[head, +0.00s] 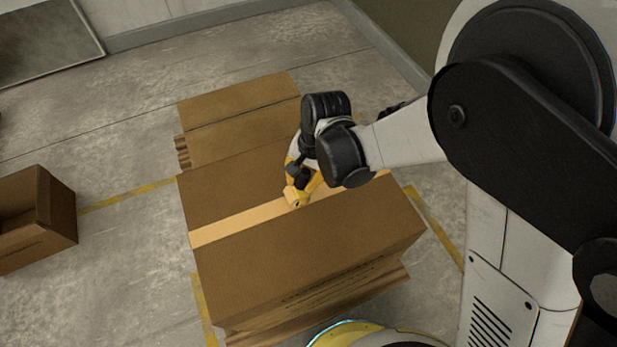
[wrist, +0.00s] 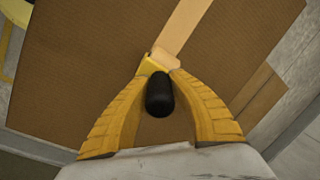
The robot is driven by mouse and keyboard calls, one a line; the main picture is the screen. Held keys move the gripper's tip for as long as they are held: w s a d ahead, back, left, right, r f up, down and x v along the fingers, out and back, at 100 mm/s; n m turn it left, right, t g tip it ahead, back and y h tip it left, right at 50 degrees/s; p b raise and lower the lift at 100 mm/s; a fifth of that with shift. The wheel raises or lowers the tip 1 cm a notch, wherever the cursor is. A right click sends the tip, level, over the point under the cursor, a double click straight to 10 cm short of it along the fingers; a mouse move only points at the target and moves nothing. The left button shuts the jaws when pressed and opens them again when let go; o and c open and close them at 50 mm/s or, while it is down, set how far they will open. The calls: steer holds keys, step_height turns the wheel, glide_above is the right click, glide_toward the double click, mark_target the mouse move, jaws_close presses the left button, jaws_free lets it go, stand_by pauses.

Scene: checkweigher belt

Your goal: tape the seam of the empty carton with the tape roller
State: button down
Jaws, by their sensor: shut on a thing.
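A large closed brown carton (head: 300,260) stands on the floor in the middle of the head view, its top facing up. A pale tape strip (head: 235,225) runs across its top from the left edge, passes by my gripper and shows again towards the right edge. My gripper (head: 303,186) is low over the carton top, shut on the tape roller. In the wrist view the fingers (wrist: 160,82) close around the roller's black handle (wrist: 159,98). The roller's yellow head (wrist: 150,64) is at the end of the visible strip (wrist: 182,28); exact contact is hard to tell.
An open box (head: 55,215) stands on the floor at the left. Flat brown flaps or boards (head: 240,100) lie behind the carton. Yellow lines (head: 130,195) mark the concrete floor, which is mostly clear at the left. A wall base (head: 385,45) runs along the back.

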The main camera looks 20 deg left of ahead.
steer(key=shift+s+a+r+b, duration=0.1)
steer(key=shift+s+a+b, duration=0.05)
steer(key=shift+s+a, duration=1.95)
steer(key=shift+s+a+b, duration=0.15)
steer(key=shift+s+a, duration=1.65)
steer(key=shift+s, duration=0.55)
steer(key=shift+s+a, duration=0.9)
steer(key=shift+s, duration=0.1)
steer(key=shift+s+a+b, duration=0.2)
steer(key=shift+s+a, duration=1.2)
steer(key=shift+s, duration=0.25)
steer(key=shift+s+a+b, duration=0.15)
steer(key=shift+s+a, duration=1.25)
steer(key=shift+s, duration=0.2)
steer(key=shift+r, duration=0.1)
step_height(320, 180, up, 7)
steer(key=p, duration=0.4)
steer(key=shift+p, duration=0.35)
steer(key=shift+w, duration=0.1)
